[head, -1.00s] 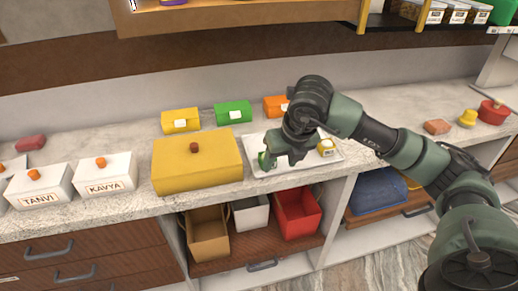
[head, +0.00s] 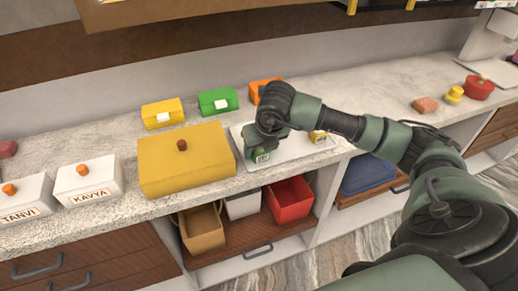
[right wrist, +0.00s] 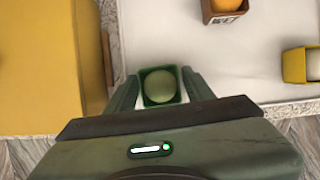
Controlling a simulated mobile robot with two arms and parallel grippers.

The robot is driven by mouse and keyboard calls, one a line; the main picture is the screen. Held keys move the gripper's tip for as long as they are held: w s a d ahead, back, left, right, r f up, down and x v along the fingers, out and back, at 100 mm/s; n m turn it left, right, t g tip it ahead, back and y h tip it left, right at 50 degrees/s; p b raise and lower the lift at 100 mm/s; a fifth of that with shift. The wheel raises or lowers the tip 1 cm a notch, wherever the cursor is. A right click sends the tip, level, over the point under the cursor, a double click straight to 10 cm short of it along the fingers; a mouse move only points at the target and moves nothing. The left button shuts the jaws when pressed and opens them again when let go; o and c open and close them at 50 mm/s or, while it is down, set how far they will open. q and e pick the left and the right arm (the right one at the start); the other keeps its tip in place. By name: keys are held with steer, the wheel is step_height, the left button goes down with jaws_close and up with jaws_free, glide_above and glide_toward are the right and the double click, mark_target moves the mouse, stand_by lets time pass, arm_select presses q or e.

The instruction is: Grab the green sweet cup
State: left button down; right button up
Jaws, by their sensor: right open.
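The green sweet cup (right wrist: 161,98) is a small square green cup with a round pale green sweet in it. In the right wrist view it sits between the two fingers of my right gripper (right wrist: 162,92), which are open on either side of it. In the head view the green cup (head: 261,157) shows at the front left of the white tray (head: 296,151), under my right gripper (head: 258,154). The gripper hides part of it. My left gripper is not in view.
A big yellow box (head: 186,165) stands close left of the tray. A yellow cup (right wrist: 300,65) and an orange-brown cup (right wrist: 224,9) are also on the tray. Lidded boxes (head: 217,101) line the back. The counter right of the tray is fairly clear.

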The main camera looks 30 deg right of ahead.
steer(key=c, duration=1.1)
steer(key=shift+c, duration=0.2)
